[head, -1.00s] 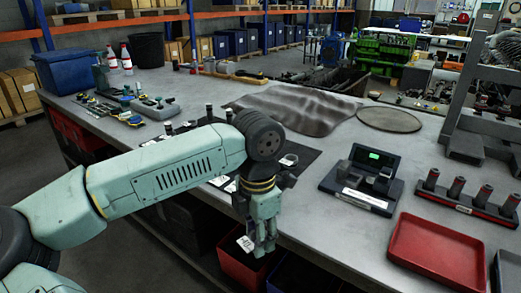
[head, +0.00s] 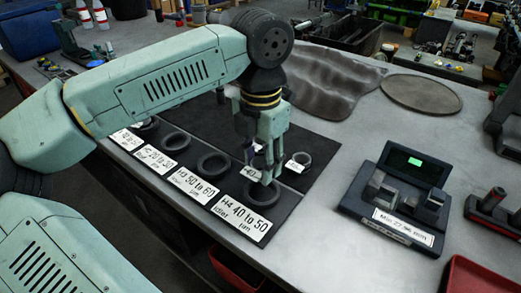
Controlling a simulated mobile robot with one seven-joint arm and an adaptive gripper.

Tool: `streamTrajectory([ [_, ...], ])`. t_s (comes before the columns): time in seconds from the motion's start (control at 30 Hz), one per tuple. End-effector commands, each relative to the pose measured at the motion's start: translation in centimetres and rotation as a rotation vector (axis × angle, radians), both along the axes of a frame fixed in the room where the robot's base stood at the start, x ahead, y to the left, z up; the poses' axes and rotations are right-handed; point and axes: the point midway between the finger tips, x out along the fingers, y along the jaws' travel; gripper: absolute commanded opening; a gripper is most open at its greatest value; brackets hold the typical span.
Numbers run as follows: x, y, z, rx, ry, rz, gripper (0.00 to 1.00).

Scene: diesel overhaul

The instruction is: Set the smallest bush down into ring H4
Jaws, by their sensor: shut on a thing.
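Ring H4 (head: 262,194) is a dark ring lying flat on the black mat behind the white card (head: 242,217) reading "H4 40 to 50". My gripper (head: 264,178) points down over the ring's back part. It is shut on a small bush with a white tag (head: 249,172). The fingers hide most of the bush, and I cannot tell whether it touches the ring. Another ring-shaped piece (head: 301,161) with a white tag lies just right of my gripper on the mat.
Further dark rings, including H3 (head: 213,164), lie in a row to the left behind their cards. A measuring stand (head: 400,192) with a green display stands to the right. A crumpled grey cloth (head: 320,82) and a round disc (head: 422,93) lie behind. Bare tabletop lies between mat and stand.

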Motion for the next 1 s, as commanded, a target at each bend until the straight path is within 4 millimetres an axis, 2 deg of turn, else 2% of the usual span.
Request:
streamTrajectory([
  [1.0, 0.0, 0.0, -6.1, 0.000, 0.000, 0.000, 0.09],
])
